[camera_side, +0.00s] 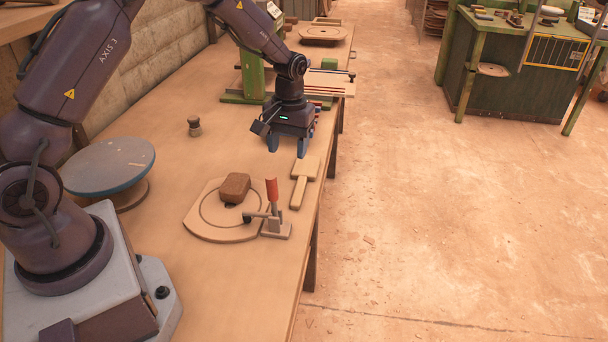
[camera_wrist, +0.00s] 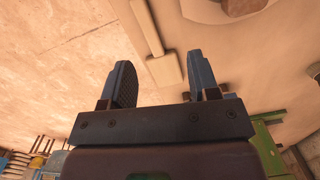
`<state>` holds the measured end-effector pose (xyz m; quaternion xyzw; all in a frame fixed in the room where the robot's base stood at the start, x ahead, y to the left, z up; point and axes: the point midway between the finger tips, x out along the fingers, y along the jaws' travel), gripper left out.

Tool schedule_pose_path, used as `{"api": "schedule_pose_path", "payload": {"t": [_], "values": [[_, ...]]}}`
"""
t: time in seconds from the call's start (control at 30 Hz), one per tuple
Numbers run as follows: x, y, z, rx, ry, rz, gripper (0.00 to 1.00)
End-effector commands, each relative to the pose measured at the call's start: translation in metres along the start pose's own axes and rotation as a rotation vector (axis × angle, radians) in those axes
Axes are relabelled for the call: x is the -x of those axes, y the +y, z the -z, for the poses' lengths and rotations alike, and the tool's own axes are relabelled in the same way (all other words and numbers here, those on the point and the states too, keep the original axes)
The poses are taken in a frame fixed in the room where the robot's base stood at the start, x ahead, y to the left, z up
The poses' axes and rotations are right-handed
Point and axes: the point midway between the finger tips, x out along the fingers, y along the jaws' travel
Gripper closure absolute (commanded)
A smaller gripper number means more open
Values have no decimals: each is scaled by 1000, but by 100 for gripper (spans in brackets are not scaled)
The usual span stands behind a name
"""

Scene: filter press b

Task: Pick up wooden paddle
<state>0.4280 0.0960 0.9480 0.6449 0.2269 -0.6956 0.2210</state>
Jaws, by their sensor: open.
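The wooden paddle (camera_side: 302,178) lies flat on the bench near its right edge, in the side view. Its broad end is toward my gripper and its narrow handle points toward the toggle clamp. My gripper (camera_side: 287,146) is above the bench just beyond the paddle's broad end, pointing down, with its blue fingers apart and nothing between them. In the wrist view the paddle (camera_wrist: 164,70) shows beyond and between the two open fingers (camera_wrist: 162,80). The paddle looks free of the fingers; the exact height of the gripper above the bench is hard to tell.
A round-grooved wooden board (camera_side: 215,228) with a brown block (camera_side: 235,187) on it and a red-handled toggle clamp (camera_side: 274,208) stand near the paddle. A green press (camera_side: 252,75) stands behind my gripper.

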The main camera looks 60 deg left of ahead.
Motion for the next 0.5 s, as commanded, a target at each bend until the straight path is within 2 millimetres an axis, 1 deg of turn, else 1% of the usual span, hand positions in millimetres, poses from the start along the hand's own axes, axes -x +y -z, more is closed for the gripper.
{"api": "schedule_pose_path", "payload": {"t": [0.03, 0.1, 0.13, 0.2, 0.27, 0.5], "values": [[-3, 5, 12, 39, 18, -8, 45], [9, 11, 26, 92, 61, -32, 45], [10, 12, 27, 110, 67, -36, 45], [5, 12, 26, 137, 63, -35, 45], [-2, 12, 26, 146, 61, -34, 45], [-47, 13, 28, 143, 60, -34, 45]]}}
